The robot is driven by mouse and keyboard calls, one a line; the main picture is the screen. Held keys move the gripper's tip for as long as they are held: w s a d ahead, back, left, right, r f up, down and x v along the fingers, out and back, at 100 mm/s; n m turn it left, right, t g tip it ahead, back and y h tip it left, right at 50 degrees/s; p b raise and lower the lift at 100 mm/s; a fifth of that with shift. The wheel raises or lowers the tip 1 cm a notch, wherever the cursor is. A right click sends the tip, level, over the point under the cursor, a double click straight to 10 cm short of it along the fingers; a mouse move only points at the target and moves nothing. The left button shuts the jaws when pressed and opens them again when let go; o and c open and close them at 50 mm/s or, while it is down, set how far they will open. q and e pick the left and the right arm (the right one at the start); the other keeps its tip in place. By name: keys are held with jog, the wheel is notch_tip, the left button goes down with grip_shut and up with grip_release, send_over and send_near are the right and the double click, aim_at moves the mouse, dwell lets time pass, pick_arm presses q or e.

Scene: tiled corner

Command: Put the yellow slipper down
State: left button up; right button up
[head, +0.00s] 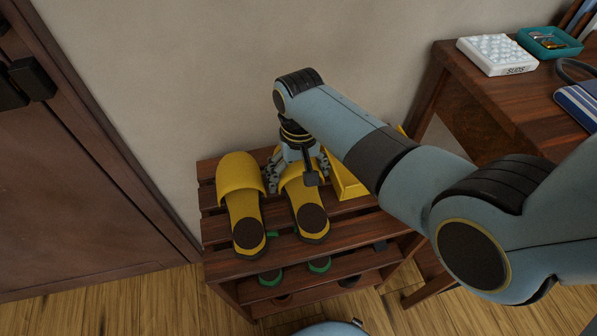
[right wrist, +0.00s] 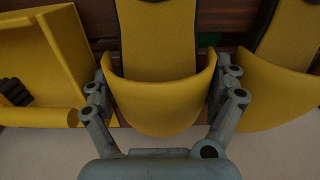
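One yellow slipper (head: 308,205) with a dark insole is at the middle of the top shelf of the wooden rack (head: 222,224), toe toward the wall. My right gripper (head: 298,172) reaches down over its toe strap. In the right wrist view the gripper's fingers (right wrist: 160,88) lie against both sides of the strap (right wrist: 165,105), shut on it. The slipper looks level with the shelf; whether its whole sole touches the slats is hidden. A matching slipper (head: 241,200) sits beside it on the left, also in the right wrist view (right wrist: 262,90). My left gripper is not in view.
A yellow open box (head: 347,186) stands right of the held slipper, partly behind my arm. Dark items with green parts (head: 319,265) are on the lower shelf. A wooden desk (head: 490,105) at right holds a white box (head: 497,54) and a teal tray (head: 550,42). The wall is close behind.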

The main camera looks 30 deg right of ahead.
aim_at(299, 165)
notch_tip(299, 165, up, 11)
jog(key=p, duration=0.3)
jog(key=shift+r+p, duration=0.3)
jog(key=shift+r, duration=0.35)
